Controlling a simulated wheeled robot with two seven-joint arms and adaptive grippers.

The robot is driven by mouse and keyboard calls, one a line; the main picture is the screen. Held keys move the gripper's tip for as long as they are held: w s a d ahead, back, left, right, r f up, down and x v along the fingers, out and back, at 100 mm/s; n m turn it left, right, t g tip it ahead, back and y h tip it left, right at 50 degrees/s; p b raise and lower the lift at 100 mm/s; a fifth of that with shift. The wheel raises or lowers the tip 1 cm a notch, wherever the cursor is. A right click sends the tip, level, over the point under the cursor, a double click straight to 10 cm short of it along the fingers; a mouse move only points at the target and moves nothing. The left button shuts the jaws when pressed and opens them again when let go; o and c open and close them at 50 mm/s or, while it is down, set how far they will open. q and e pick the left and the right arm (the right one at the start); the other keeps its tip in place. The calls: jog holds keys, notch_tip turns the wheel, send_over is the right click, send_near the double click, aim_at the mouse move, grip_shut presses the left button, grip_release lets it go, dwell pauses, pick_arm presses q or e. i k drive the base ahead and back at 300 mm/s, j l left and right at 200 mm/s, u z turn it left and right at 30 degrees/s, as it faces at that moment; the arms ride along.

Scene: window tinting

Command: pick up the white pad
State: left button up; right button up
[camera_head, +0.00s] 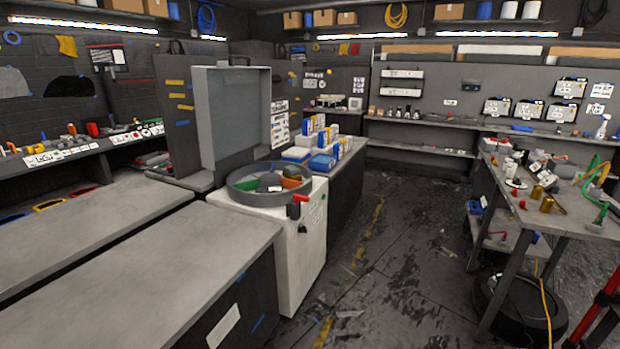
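I cannot make out for certain which thing is the white pad. A small white patch (275,189) shows inside the round grey tub (240,196), beside green and orange pieces, but it is too small to identify. The tub sits on top of a white cabinet (300,250) near the middle of the view. Neither of my grippers is in view.
A bare grey worktop (150,250) lies at the front left. An upright grey case (232,115) stands behind the tub. A cluttered workbench (560,220) stands at right, with a dark tire (515,310) under it. The floor (400,260) between is littered but open.

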aim_at(292, 169)
jog(key=i+j, duration=0.7)
jog(key=i, duration=0.25)
